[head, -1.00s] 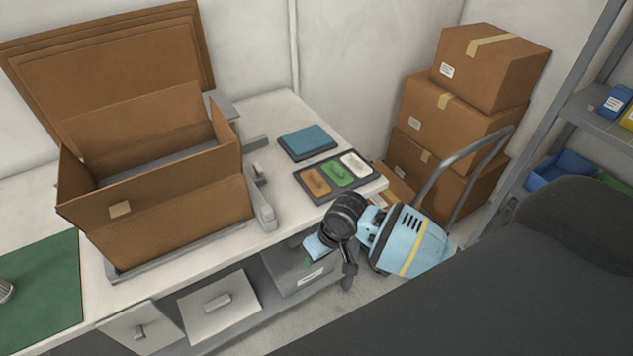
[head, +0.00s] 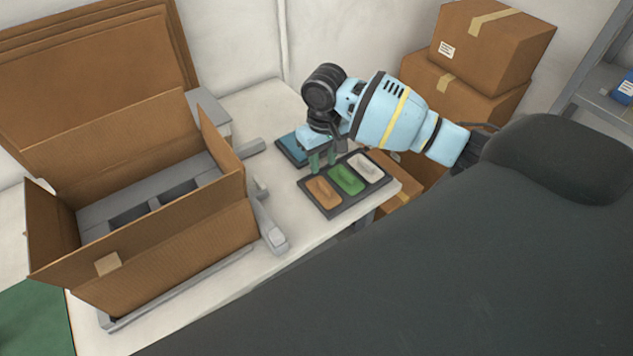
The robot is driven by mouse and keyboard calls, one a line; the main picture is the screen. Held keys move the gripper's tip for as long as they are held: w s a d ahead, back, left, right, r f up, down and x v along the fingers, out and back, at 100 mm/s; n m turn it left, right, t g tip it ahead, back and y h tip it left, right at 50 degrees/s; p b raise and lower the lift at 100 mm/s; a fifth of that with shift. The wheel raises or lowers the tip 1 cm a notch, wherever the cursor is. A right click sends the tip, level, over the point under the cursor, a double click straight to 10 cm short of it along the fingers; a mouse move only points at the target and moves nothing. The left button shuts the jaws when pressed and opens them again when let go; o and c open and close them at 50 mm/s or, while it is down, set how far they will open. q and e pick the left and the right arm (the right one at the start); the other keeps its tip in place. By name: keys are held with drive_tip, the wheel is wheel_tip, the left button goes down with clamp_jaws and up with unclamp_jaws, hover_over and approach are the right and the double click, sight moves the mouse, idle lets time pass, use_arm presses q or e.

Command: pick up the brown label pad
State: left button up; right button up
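The brown label pad (head: 323,189) lies in the left compartment of a dark three-part tray (head: 346,206) on the white bench. A green pad (head: 346,180) lies in the middle compartment and a white pad (head: 369,165) in the right one. My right gripper (head: 322,167) points down at the far side of the tray, just behind the brown and green pads. Its two fingers are apart with nothing seen between them. Its exact height above the tray is hard to tell. My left gripper is not in view.
A teal pad on a dark base (head: 292,148) lies behind the tray, partly hidden by my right gripper. A large open cardboard box (head: 170,245) stands left on the bench, with grey rails beside it. Stacked cartons (head: 490,50) stand at the back right.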

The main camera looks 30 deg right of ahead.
sight(324, 185)
drive_tip(key=shift+s, duration=0.15)
drive_tip(key=shift+s+f, duration=0.15)
drive_tip(key=shift+f, duration=0.45)
drive_tip(key=shift+s+f, duration=0.15)
drive_tip(key=shift+f, duration=0.4)
drive_tip(key=shift+w+f, duration=0.15)
drive_tip(key=shift+f, duration=0.3)
drive_tip(key=f, duration=0.3)
drive_tip(key=shift+s+a+f, duration=0.15)
drive_tip(key=shift+s+f, duration=0.1)
drive_tip(key=shift+f, duration=0.5)
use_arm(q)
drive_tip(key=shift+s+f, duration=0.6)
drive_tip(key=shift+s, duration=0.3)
use_arm(e)
clamp_jaws()
